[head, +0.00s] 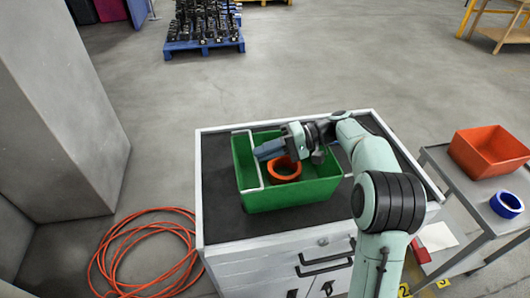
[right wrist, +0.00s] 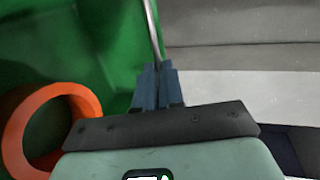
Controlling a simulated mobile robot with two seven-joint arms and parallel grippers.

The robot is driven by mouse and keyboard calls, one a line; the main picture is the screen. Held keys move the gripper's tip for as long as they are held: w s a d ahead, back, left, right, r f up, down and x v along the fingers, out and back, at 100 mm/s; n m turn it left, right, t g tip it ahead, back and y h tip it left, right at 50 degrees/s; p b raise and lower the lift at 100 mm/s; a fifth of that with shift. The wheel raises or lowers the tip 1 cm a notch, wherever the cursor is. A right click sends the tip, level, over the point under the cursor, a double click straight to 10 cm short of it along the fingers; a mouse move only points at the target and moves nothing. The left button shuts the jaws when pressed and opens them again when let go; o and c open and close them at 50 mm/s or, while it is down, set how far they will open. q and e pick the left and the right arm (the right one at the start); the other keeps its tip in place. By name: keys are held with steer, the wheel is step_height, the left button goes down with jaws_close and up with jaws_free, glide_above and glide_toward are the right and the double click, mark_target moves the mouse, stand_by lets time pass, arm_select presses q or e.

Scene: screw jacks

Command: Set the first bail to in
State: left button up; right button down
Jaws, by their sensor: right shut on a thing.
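A green crate (head: 290,196) stands on the dark top of a white cabinet. A thin white bail (head: 259,177) shows along the crate's left end, with its bar lying a little inside the left wall. My right gripper (head: 259,153) reaches over the crate from the right and is shut on this bail's bar. In the right wrist view the blue fingers (right wrist: 157,84) are closed around the thin grey rod (right wrist: 152,30), which runs up from between them. Part of the bail is hidden by the fingers. My left gripper is not in view.
An orange ring (head: 285,178) lies inside the crate, below my right gripper. A side table at right holds a red bin (head: 490,152) and a blue ring (head: 507,204). An orange hose (head: 110,262) lies coiled on the floor at left.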

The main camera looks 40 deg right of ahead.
steer(key=shift+f, duration=0.1)
steer(key=c, duration=1.2)
jaws_free()
steer(key=shift+c, duration=0.2)
steer(key=p+v, duration=0.3)
steer(key=v, duration=1)
steer(key=shift+d, duration=0.1)
